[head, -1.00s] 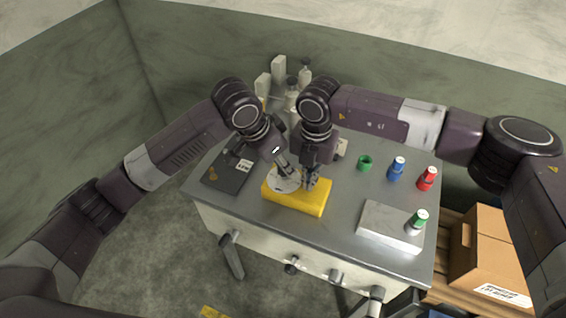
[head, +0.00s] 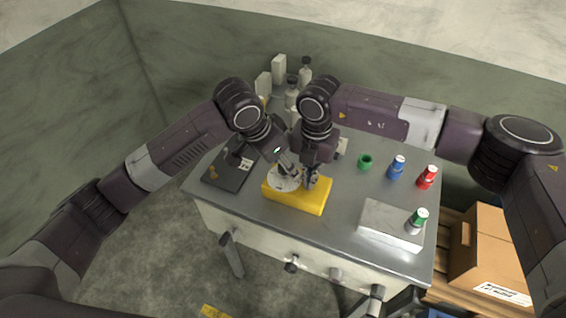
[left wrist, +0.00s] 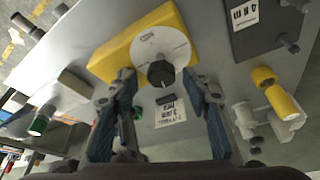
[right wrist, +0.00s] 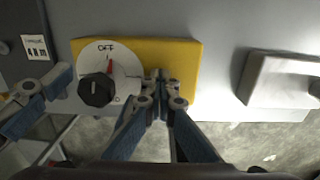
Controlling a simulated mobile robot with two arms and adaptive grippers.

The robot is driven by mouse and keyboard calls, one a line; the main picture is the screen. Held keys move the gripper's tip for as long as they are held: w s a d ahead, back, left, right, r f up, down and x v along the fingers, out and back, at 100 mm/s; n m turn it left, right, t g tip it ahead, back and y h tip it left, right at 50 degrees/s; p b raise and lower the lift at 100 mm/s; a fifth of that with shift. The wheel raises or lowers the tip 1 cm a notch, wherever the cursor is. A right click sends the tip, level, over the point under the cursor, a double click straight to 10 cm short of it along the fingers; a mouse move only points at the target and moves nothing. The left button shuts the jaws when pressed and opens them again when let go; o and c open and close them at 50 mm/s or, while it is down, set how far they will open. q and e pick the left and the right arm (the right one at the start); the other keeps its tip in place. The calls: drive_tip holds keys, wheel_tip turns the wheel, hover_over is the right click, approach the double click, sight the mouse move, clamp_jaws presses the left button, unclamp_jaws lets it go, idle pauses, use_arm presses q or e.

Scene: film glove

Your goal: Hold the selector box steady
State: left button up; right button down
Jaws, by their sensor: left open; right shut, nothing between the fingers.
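The yellow selector box (head: 312,203) sits on the grey bench top. In the right wrist view the box (right wrist: 183,57) carries a white dial (right wrist: 124,57) marked OFF, a black knob (right wrist: 97,90) and a red pointer near OFF. My right gripper (right wrist: 160,78) is shut and empty over the right part of the box; I cannot tell whether its tips touch. My left gripper (left wrist: 163,85) is open, its fingers on either side of the knob (left wrist: 160,73) in the left wrist view. One left finger (right wrist: 45,90) shows left of the box in the right wrist view.
A dark plate (head: 222,176) lies left of the box. A green ring (head: 365,162), blue bottle (head: 396,170) and red bottle (head: 427,178) stand to the right. A pale block (head: 385,226) holds a green-capped bottle (head: 418,221). Pale containers (head: 279,70) stand behind.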

use_arm(q)
drive_tip(key=v, duration=1.2)
drive_tip(key=shift+f, duration=0.1)
